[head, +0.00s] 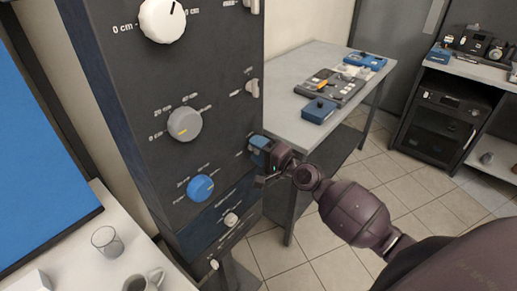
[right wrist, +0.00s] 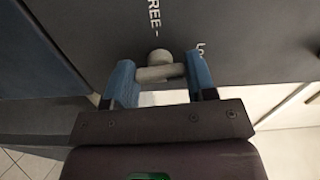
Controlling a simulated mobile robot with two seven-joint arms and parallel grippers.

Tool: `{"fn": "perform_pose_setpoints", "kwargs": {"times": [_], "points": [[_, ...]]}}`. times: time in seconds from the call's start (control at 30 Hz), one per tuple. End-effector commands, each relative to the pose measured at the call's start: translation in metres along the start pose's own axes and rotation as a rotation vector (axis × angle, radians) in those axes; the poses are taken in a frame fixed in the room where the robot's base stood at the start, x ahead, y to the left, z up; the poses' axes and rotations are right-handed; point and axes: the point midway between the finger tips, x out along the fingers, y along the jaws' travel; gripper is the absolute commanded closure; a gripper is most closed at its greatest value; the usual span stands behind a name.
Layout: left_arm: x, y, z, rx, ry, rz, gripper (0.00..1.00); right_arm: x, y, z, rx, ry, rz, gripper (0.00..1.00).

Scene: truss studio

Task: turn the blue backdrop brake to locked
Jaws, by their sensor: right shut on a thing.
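The brake lever shows in the right wrist view as a grey bar (right wrist: 160,73) with a round hub, on a dark panel. The word FREE with a tick mark stands above the hub, and a partly cut-off label starting "Lo" is to its right. My right gripper (right wrist: 160,82) is shut on the bar, its blue fingers at either end. In the head view my right gripper (head: 262,154) is at the right edge of the dark control column, level with the blue dial (head: 200,188), and hides the lever. My left gripper is not in view.
The dark column (head: 195,75) also carries a white dial (head: 162,18), a grey dial (head: 184,124) and small levers along its right edge (head: 252,88). A grey table (head: 285,125) with blue boxes stands behind my arm. A white table with a glass (head: 106,241) is at left.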

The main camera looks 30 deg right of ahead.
Motion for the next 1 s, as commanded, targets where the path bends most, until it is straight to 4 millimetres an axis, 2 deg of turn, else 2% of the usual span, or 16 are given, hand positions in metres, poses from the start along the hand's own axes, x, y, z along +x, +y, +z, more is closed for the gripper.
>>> {"fn": "perform_pose_setpoints", "kwargs": {"times": [0.3, 0.77, 0.8, 0.93, 1.0], "points": [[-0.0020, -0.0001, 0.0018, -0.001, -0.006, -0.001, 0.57, -0.0001, 0.0002, -0.0003, 0.094, 0.001, 0.001, 0.73], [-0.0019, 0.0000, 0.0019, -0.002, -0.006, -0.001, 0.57, -0.0002, 0.0003, -0.0002, 0.107, 0.000, 0.000, 0.73], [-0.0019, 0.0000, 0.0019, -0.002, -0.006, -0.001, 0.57, -0.0002, 0.0002, -0.0001, 0.107, 0.000, 0.000, 0.46], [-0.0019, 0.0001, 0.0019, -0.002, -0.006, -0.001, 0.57, -0.0001, 0.0002, -0.0001, 0.106, 0.000, 0.000, 0.26], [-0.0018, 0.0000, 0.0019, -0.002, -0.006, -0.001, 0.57, -0.0001, 0.0002, -0.0001, 0.106, 0.000, 0.000, 0.23]]}}
